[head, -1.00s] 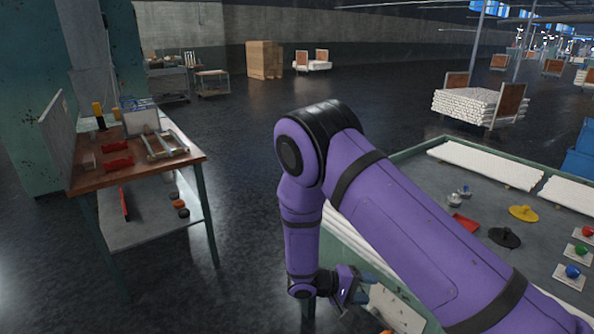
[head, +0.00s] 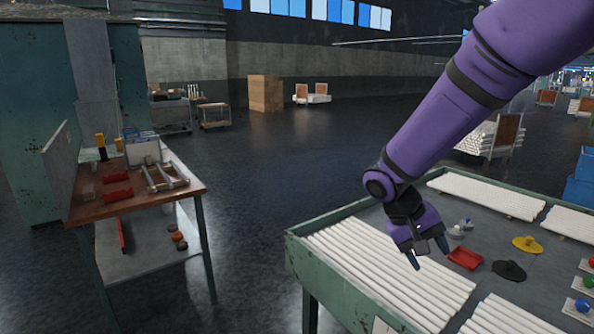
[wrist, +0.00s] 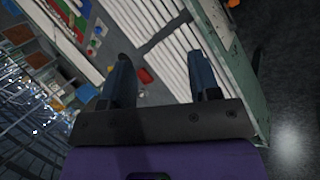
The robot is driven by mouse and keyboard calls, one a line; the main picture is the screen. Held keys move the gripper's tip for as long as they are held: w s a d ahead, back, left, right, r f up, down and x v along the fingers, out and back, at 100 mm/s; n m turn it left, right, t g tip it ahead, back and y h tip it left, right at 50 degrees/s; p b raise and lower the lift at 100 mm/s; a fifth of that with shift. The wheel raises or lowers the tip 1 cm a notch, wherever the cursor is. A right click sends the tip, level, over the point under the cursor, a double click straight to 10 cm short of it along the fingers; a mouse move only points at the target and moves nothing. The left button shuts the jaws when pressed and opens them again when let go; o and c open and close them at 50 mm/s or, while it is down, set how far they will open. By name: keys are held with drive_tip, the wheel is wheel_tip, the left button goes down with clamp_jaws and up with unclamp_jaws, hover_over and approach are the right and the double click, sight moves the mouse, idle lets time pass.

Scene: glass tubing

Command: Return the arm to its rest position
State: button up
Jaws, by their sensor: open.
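My purple arm reaches in from the upper right of the head view. My gripper (head: 428,256) hangs above the green-edged table, over the gap between the rows of white tubes (head: 385,270) and the small red tray (head: 465,258). Its dark blue fingers are apart with nothing between them. In the wrist view my gripper (wrist: 165,82) also shows open and empty, with the table surface and tubes beyond the fingertips.
The table's green rim (head: 340,290) faces me. A yellow disc (head: 527,244) and a black disc (head: 509,270) lie right of my gripper. A workbench (head: 180,197) stands at left. Dark open floor (head: 255,200) lies between bench and table.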

drive_tip(key=s+d+r+t+y, duration=0.2)
drive_tip(key=s+r+t+y, duration=0.1)
drive_tip(key=s+r, duration=0.5)
drive_tip(key=s+d+r+t+y, duration=0.2)
drive_tip(key=s+r+t+y, duration=0.1)
drive_tip(key=s+r, duration=0.5)
drive_tip(key=shift+s+d+t, duration=0.3)
drive_tip(key=shift+s+t, duration=0.2)
drive_tip(key=shift+s, duration=1.3)
